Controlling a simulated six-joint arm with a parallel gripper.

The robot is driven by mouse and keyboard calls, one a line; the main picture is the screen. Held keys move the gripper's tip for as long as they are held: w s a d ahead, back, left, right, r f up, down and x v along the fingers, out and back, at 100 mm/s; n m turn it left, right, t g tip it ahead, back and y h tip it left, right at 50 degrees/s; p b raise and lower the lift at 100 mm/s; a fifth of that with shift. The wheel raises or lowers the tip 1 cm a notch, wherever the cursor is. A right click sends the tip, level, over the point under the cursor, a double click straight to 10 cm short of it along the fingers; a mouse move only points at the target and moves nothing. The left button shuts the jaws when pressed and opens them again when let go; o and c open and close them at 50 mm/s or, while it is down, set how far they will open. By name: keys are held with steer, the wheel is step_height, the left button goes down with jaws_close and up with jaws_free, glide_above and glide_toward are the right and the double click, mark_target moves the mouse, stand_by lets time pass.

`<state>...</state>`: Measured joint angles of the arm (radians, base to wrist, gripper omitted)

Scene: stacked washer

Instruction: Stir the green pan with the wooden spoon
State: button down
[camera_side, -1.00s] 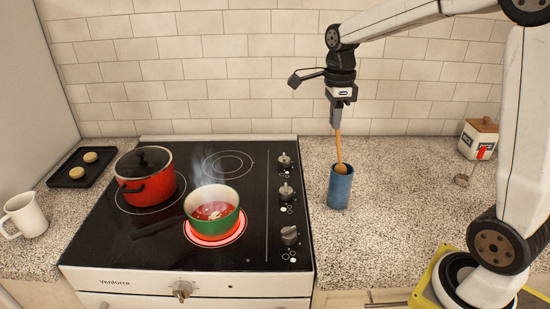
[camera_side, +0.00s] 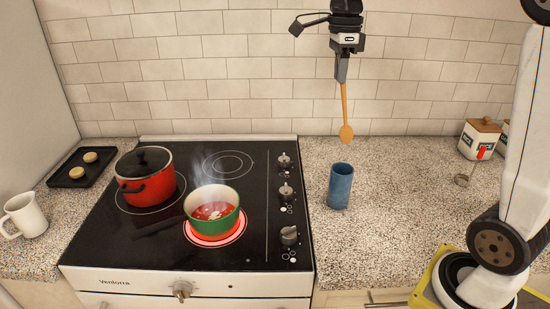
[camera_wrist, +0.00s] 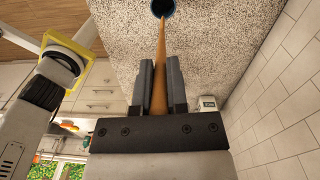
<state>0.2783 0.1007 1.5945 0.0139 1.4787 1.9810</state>
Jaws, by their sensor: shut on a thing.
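My gripper (camera_side: 342,72) is shut on the upper end of the wooden spoon (camera_side: 345,112), which hangs bowl-down above the counter. In the wrist view the spoon (camera_wrist: 161,50) runs out from between the fingers of my gripper (camera_wrist: 160,85). The blue cylindrical holder (camera_side: 340,188) stands upright below the spoon, with a clear gap between them; its dark opening (camera_wrist: 163,8) shows at the top of the wrist view. The green pan (camera_side: 213,224) sits on the glowing red burner, front right of the stove, with red liquid and pale bits inside and steam above.
A lidded red pot (camera_side: 146,186) stands on the black stove (camera_side: 130,225), left of the green pan. Knobs (camera_side: 290,235) line the stove's right side. A white mug (camera_side: 27,216) and dark tray (camera_side: 60,180) are at left. A white canister (camera_side: 478,142) stands at back right.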

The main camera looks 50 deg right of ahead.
steer(key=shift+w, duration=0.1)
stand_by(0.3)
steer(key=w+a+f, duration=0.2)
steer(key=w+a, duration=0.3)
steer(key=a, duration=0.3)
steer(key=w+a+f+t+y, duration=0.1)
steer(key=w+a, duration=0.4)
steer(key=a, duration=0.4)
steer(key=w+a+f, duration=0.2)
steer(key=w+a, duration=0.3)
steer(key=a, duration=0.4)
steer(key=shift+w+f+t, duration=0.25)
steer(key=shift+f+t, duration=0.05)
steer(key=shift+f, duration=0.15)
step_height(320, 180, down, 12)
stand_by(0.5)
steer(key=shift+w, duration=0.1)
stand_by(0.6)
